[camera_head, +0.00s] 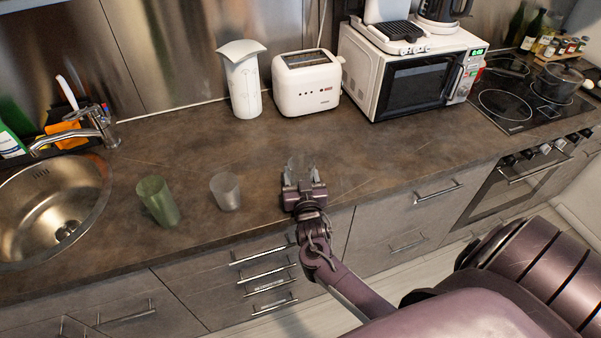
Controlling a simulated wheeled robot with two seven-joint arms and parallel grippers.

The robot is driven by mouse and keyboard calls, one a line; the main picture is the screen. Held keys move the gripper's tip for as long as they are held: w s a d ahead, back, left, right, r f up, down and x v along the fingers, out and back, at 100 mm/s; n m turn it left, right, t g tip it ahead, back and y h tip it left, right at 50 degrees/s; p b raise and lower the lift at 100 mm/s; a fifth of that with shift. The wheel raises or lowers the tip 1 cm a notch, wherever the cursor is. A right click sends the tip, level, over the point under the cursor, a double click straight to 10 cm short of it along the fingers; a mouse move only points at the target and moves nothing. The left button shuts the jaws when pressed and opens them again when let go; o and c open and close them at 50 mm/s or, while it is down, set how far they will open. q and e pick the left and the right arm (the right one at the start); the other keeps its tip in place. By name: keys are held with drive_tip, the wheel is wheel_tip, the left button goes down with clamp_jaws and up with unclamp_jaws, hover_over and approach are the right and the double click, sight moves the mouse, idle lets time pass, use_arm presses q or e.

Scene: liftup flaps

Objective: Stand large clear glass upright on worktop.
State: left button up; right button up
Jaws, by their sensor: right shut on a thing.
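My right gripper (302,182) reaches over the worktop (375,150) near its front edge. It is shut on a clear glass (297,163), which shows only faintly just beyond the fingers. Much of this glass is hidden by the gripper, so I cannot tell its tilt or whether it touches the worktop. Another, frosted-looking clear glass (225,191) stands upright on the worktop to the left of the gripper, apart from it. A green glass (157,201) stands farther left, beside the sink. My left gripper is out of view.
A sink (98,205) with a tap (95,128) is at the left. A white jug-like container (243,80), a toaster (307,82) and a microwave (362,75) stand along the back. A hob (505,105) is at the right. The worktop right of the gripper is clear.

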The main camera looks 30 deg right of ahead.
drive_tip(key=shift+f, duration=0.2)
idle(0.5)
drive_tip(key=o, duration=1.2)
drive_tip(key=shift+s+a+f+b, duration=0.1)
drive_tip(key=shift+s+a+b, duration=0.1)
drive_tip(key=shift+s+b, duration=0.15)
drive_tip(key=b+v, duration=0.1)
drive_tip(key=v, duration=0.6)
drive_tip(key=shift+a, duration=0.1)
